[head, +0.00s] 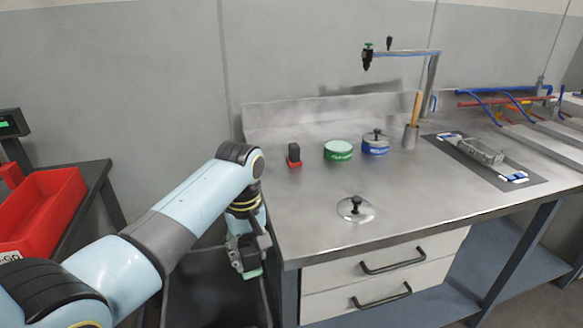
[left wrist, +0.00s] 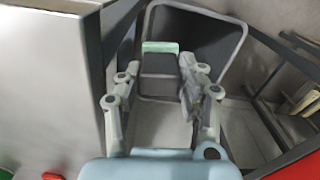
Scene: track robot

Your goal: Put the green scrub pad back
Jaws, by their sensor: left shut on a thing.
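My left gripper (head: 248,258) hangs pointing down just off the left end of the steel bench. It is shut on the green scrub pad (head: 252,273), whose pale green edge shows at the fingertips. In the left wrist view the gripper (left wrist: 160,72) has the pad (left wrist: 160,47) between its fingers; a grey face of it shows below the green strip. A dark open bin (left wrist: 208,22) lies beyond and below the pad in that view. My right gripper is not in view.
The steel bench (head: 300,220) has its left edge close beside the gripper. On it stand a green tin (head: 338,152), a blue tin (head: 375,148), a red-and-black block (head: 294,158) and a knobbed lid (head: 355,211). A red crate (head: 52,222) is on the left table.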

